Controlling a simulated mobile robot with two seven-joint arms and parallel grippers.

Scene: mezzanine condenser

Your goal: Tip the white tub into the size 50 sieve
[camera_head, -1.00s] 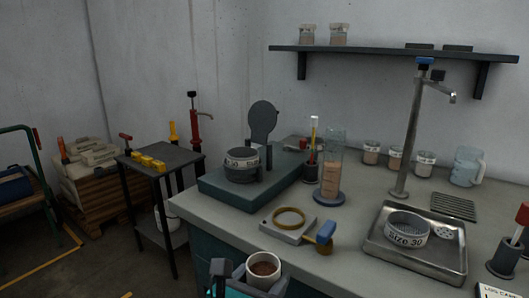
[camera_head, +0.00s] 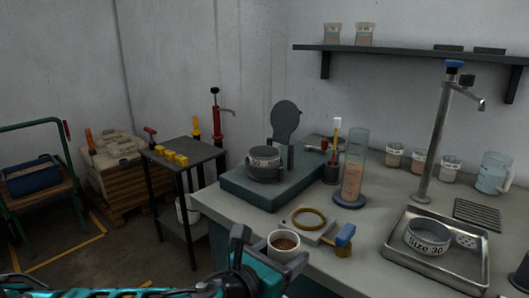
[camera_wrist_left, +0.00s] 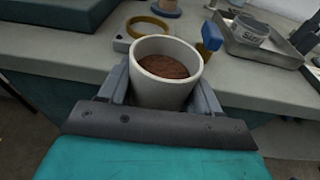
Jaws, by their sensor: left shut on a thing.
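My left gripper (camera_head: 262,262) is shut on the white tub (camera_head: 284,240), which is upright and holds brown granular material. The tub also shows in the left wrist view (camera_wrist_left: 165,88), between the two fingers. It is in front of the bench edge. A sieve (camera_head: 264,158) whose label appears to read 50 sits on the teal shaker base (camera_head: 238,182), behind and left of the tub. Another sieve, labelled size 30 (camera_head: 428,237), sits in the metal sink tray at the right.
A brass ring on a grey plate (camera_head: 308,221) with a blue-handled part (camera_head: 345,236) lies behind the tub. A glass cylinder (camera_head: 353,180) and a tool holder (camera_head: 331,172) stand right of the shaker base. A tall tap (camera_head: 432,140) rises behind the metal tray (camera_head: 460,262).

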